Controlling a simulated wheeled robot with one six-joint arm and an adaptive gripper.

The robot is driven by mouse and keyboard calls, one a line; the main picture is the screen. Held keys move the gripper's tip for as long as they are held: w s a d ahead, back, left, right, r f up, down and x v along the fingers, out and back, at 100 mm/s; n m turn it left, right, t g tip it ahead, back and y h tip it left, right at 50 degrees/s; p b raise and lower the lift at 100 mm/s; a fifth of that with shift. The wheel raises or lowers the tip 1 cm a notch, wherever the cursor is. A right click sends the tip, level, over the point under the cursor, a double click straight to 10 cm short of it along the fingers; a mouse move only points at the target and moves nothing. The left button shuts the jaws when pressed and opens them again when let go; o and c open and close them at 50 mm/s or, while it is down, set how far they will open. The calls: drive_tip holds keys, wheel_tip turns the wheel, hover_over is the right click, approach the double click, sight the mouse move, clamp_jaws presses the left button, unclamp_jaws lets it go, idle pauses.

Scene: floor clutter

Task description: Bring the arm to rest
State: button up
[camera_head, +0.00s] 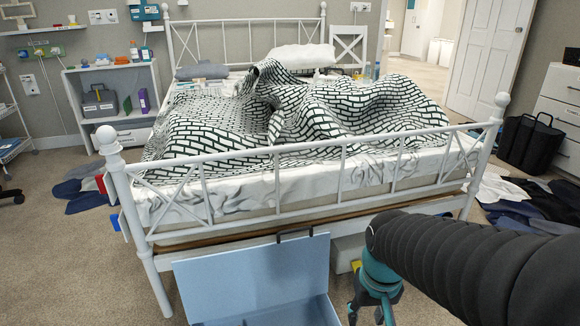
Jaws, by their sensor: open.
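My arm comes in from the lower right, its black sleeved link reaching toward the middle of the view. My gripper (372,306) is teal and points down in front of the bed's foot end. Its fingers are spread apart with nothing between them, and their tips are near or past the bottom edge of the picture. An open light-blue box (255,280) lies just left of my gripper, its lid raised. I cannot tell how far the gripper is from the box.
A white metal bed (290,190) with a rumpled brick-pattern blanket fills the middle. Clothes (535,205) lie on the floor at right by a black bag (528,146) and white drawers. More clothes (85,188) lie at left near a white shelf (112,100). Carpet at lower left is clear.

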drive_tip(key=s+d+r+t+p, duration=0.1)
drive_tip(key=s+r+t+p, duration=0.3)
drive_tip(key=r, duration=1)
drive_tip(key=shift+s, duration=1)
drive_tip(key=shift+r, duration=0.1)
